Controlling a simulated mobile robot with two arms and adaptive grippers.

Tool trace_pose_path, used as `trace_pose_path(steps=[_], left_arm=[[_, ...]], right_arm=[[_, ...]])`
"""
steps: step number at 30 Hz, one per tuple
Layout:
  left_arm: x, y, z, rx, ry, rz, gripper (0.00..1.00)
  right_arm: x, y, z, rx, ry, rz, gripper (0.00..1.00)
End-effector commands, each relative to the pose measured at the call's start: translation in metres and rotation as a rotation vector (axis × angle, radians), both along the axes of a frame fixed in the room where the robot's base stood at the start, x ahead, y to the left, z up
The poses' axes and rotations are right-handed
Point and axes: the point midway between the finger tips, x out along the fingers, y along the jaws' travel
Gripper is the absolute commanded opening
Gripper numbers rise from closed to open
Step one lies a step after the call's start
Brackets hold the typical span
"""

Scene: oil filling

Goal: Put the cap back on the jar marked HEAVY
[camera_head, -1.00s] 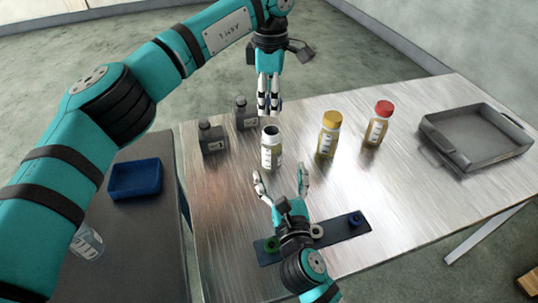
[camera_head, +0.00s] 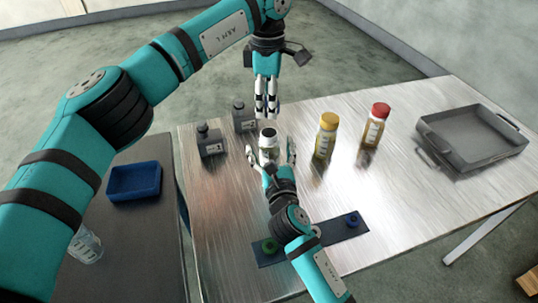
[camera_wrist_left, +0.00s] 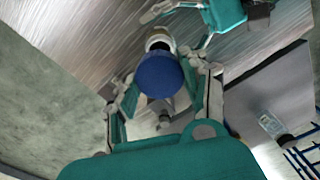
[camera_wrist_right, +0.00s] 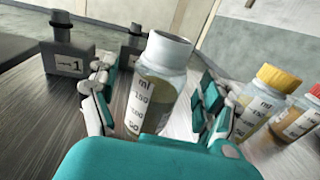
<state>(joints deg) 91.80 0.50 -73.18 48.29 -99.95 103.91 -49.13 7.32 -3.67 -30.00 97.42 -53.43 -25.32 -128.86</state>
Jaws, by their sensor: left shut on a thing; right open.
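The open jar (camera_head: 268,141) has clear walls, a white neck and no cap. In the right wrist view the jar (camera_wrist_right: 158,85) shows volume marks; I cannot read HEAVY on it. My right gripper (camera_head: 270,158) is open, with its fingers on both sides of the jar. My left gripper (camera_head: 266,108) points down above and just behind the jar in the head view. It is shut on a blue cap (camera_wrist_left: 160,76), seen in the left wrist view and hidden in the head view. The jar's rim shows past the cap in the left wrist view.
A yellow-capped jar (camera_head: 326,137) and a red-capped jar (camera_head: 375,127) stand to the right. Two dark bottles (camera_head: 210,143) stand to the left. A metal tray (camera_head: 470,140) is at far right. A dark strip (camera_head: 330,231) with coloured rings lies in front. A blue bin (camera_head: 134,181) is on the side table.

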Motion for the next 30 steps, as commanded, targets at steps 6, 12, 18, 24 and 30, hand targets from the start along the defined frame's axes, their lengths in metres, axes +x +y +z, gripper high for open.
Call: trace_pose_path(steps=[6,12,18,24,30], left_arm=[[0.000,0.000,0.000,0.000,0.000,0.000,0.33],[0.000,0.000,0.000,0.000,0.000,0.000,0.33],[0.000,0.000,0.000,0.000,0.000,0.000,0.33],[0.000,0.000,0.000,0.000,0.000,0.000,0.33],[0.000,0.000,0.000,0.000,0.000,0.000,0.33]], right_arm=[[0.020,0.004,0.000,0.001,0.001,0.000,0.81],[0.023,0.004,0.000,0.001,0.001,0.000,0.81],[0.023,0.004,0.000,0.000,0.001,0.000,0.76],[0.023,0.004,0.000,0.000,0.001,0.000,0.50],[0.023,0.004,0.000,0.000,0.001,0.000,0.24]])
